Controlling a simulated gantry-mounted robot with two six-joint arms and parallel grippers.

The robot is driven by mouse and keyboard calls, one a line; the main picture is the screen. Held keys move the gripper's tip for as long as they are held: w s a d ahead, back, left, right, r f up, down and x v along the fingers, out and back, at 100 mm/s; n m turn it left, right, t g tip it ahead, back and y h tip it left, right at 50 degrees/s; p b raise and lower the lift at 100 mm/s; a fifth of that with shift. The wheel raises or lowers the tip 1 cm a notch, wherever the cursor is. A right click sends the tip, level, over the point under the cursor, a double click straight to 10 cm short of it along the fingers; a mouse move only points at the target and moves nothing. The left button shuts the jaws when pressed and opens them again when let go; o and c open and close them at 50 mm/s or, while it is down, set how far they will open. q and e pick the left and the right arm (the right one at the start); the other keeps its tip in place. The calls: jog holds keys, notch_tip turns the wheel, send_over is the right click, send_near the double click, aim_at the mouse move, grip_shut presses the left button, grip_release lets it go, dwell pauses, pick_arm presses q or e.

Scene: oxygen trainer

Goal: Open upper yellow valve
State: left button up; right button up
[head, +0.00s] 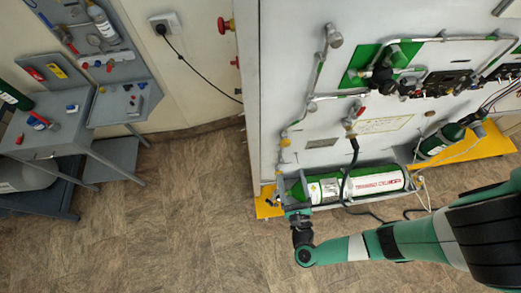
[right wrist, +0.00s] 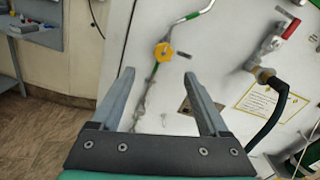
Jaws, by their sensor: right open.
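A small yellow valve (head: 285,142) sits on the thin pipe at the left side of the white panel in the head view. A yellow valve (right wrist: 163,52) with a lobed knob also shows in the right wrist view, on a thin green-marked pipe. My right gripper (right wrist: 157,73) is open and empty, its two fingers pointing toward the panel. The valve appears just beyond and between the fingertips, apart from them. In the head view my right gripper (head: 299,214) is near the panel's lower left, below the valve, and its fingers are hard to make out. My left gripper is out of view.
A green and white cylinder (head: 360,184) lies on a shelf at the panel's foot, close to my right gripper. A red-handled valve (right wrist: 290,28) with a black hose (right wrist: 272,118) is at the right. Open floor (head: 190,200) lies left of the panel.

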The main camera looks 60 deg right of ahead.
aim_at(286, 145)
jog(key=x, duration=1.1)
jog(key=shift+s+d+p, duration=0.1)
jog(key=shift+d+p, duration=0.3)
jog(key=shift+d, duration=0.15)
grip_shut()
